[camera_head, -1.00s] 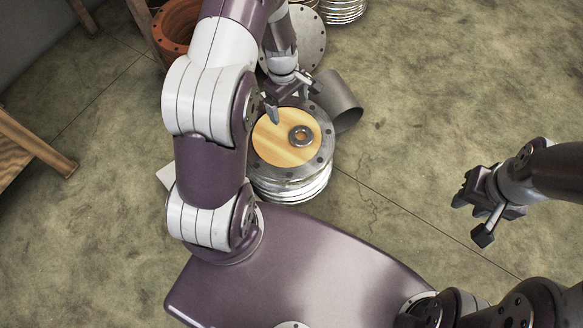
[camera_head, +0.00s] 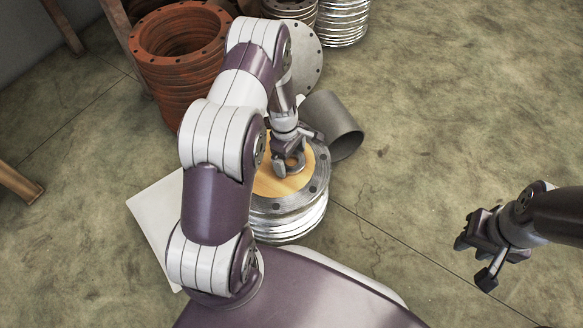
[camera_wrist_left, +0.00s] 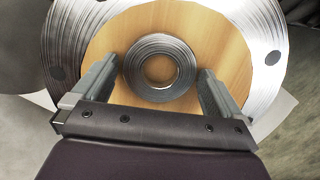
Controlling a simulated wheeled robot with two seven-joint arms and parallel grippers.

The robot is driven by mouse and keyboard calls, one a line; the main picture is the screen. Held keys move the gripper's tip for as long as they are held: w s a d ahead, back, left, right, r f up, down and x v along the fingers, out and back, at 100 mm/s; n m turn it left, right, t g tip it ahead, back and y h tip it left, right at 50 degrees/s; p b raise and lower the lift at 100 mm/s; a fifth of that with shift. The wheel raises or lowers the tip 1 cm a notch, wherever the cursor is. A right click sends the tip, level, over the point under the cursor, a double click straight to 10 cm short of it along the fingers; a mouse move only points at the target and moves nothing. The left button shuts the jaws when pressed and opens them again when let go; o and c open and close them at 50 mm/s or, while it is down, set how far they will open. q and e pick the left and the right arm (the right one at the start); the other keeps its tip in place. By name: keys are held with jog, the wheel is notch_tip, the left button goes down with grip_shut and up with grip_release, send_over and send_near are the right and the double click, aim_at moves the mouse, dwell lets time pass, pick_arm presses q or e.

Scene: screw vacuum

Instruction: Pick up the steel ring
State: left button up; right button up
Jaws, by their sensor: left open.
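The steel ring (camera_wrist_left: 160,68) is a small grey ring with a round hole, lying on a round wooden disc (camera_wrist_left: 222,50). In the head view the ring (camera_head: 294,160) is partly hidden by my left gripper (camera_head: 287,163). In the left wrist view my left gripper (camera_wrist_left: 157,82) is open, with one finger on each side of the ring and a gap on both sides. The disc sits on a stack of flanges (camera_head: 290,215). My right gripper (camera_head: 478,255) hangs over the floor at the right, far from the ring; its fingers look apart.
A grey pipe piece (camera_head: 333,125) lies just behind the flange stack. Rusty flanges (camera_head: 182,75) are piled at the back left, and more metal flanges (camera_head: 343,22) at the back. A white sheet (camera_head: 155,215) lies left of the stack. The floor at right is clear.

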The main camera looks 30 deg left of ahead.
pick_arm(q)
jog(key=c, duration=1.3)
